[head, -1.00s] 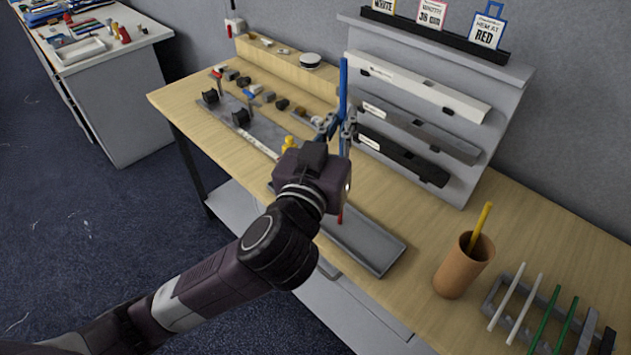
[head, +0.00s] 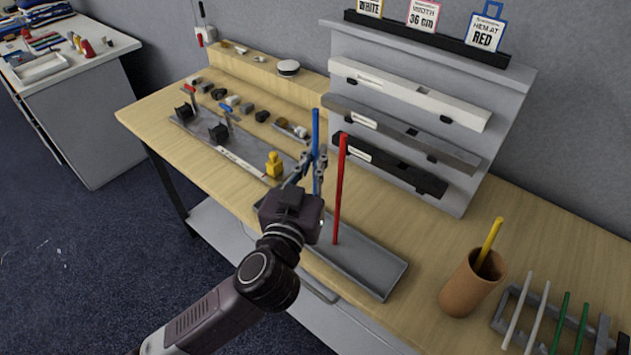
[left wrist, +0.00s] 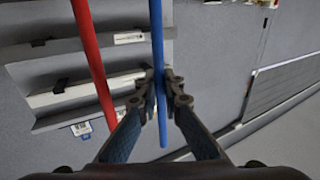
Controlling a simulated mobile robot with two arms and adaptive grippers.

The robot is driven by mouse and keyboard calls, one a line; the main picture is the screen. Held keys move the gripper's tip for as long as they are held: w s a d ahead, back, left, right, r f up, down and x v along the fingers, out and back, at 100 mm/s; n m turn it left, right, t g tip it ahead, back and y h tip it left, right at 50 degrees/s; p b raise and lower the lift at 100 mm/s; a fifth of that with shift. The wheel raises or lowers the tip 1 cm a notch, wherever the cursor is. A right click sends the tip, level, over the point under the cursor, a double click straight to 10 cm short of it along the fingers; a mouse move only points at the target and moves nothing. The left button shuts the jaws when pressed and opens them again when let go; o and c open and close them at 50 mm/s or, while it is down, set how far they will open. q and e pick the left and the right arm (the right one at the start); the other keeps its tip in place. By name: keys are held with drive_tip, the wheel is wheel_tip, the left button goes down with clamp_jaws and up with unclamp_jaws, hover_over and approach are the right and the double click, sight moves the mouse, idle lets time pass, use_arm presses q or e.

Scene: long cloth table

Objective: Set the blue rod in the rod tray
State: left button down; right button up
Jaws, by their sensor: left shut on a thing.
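My left gripper (head: 308,170) is shut on the blue rod (head: 316,135) and holds it nearly upright. In the left wrist view the blue rod (left wrist: 158,40) runs between the fingertips (left wrist: 160,85). The grey tray (head: 383,280) lies at the table's front edge. The red rod (head: 341,190) stands upright at this tray, just right of the blue rod and apart from it. It also shows in the left wrist view (left wrist: 92,60). In the head view my gripper hides the blue rod's lower end and the tray's left part. My right gripper is not in view.
A brown cup (head: 470,285) with a yellow rod and a grey rack (head: 508,307) with white and green rods stand to the right. A stepped stand (head: 450,205) with long bars is behind. A yellow piece (head: 274,164) and small blocks lie left.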

use_arm(q)
wheel_tip(320, 180, down, 6)
drive_tip(key=shift+r+b, duration=0.1)
drive_tip(key=shift+b, duration=0.6)
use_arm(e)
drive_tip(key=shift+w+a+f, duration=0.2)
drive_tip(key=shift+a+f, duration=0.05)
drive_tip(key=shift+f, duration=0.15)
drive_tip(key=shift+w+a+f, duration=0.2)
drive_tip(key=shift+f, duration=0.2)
use_arm(q)
drive_tip(key=c, duration=2.1)
unclamp_jaws()
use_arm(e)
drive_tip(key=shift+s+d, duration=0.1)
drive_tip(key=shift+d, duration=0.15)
